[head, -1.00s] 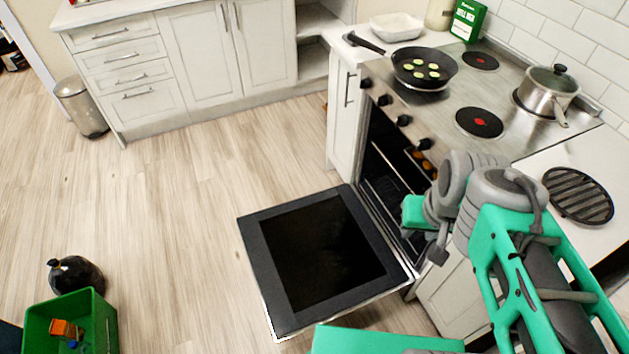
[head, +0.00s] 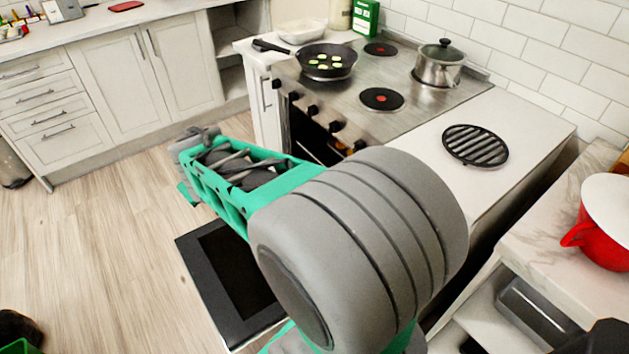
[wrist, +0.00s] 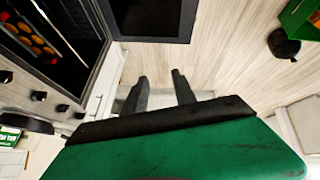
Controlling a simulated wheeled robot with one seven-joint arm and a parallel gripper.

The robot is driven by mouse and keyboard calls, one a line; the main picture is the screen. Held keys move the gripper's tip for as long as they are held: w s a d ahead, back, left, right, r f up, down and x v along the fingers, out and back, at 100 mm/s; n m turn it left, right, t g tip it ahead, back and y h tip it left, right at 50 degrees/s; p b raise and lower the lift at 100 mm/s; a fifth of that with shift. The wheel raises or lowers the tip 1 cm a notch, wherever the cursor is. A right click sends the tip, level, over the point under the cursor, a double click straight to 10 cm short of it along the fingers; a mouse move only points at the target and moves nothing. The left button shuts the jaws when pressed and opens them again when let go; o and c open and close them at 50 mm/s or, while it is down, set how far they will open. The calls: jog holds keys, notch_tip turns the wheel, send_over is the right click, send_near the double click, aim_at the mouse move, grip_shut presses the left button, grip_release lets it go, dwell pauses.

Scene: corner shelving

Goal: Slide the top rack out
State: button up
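The oven (head: 313,138) stands with its front open, and its dark door (head: 232,280) is folded down. My arm hides most of the oven opening in the head view. In the wrist view, a dark tray or rack with several orange-brown round pieces (wrist: 32,36) is inside the oven at the upper left. Its front edge and exact level are hard to tell. My gripper (wrist: 158,84) is open and empty, with its two dark fingers apart over the floor, outside the oven and clear of the rack. The oven door's inner face (wrist: 150,18) lies beyond the fingers.
Knobs (head: 313,110) line the oven front. A frying pan (head: 325,62) and a lidded pot (head: 438,65) stand on the stovetop. A red pot (head: 605,240) is on the right counter. A green bin (wrist: 298,20) and black bag (wrist: 283,45) are on the floor. Open floor lies left of the door.

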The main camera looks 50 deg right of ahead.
jog(key=w+d+f+n+t+h+b, duration=0.1)
jog(key=w+d+f+h+b, duration=0.35)
jog(key=d+f, duration=0.75)
jog(key=w+d+f+t+h+b, duration=0.1)
jog(key=w+d+f+h+b, duration=0.35)
jog(key=d, duration=1.15)
jog(key=s+d+f+n+t+h+b, duration=0.1)
jog(key=s+d+f+n+h+b, duration=0.2)
jog(key=d+f, duration=0.55)
jog(key=s+d+f+n+h+b, duration=0.1)
jog(key=s+d+f+n+b, duration=0.3)
jog(key=d+f, duration=0.5)
jog(key=w+d+f+m+b, duration=0.1)
jog(key=w+d+b, duration=0.1)
jog(key=w+d, duration=0.2)
jog(key=shift+d, duration=0.75)
grip_shut()
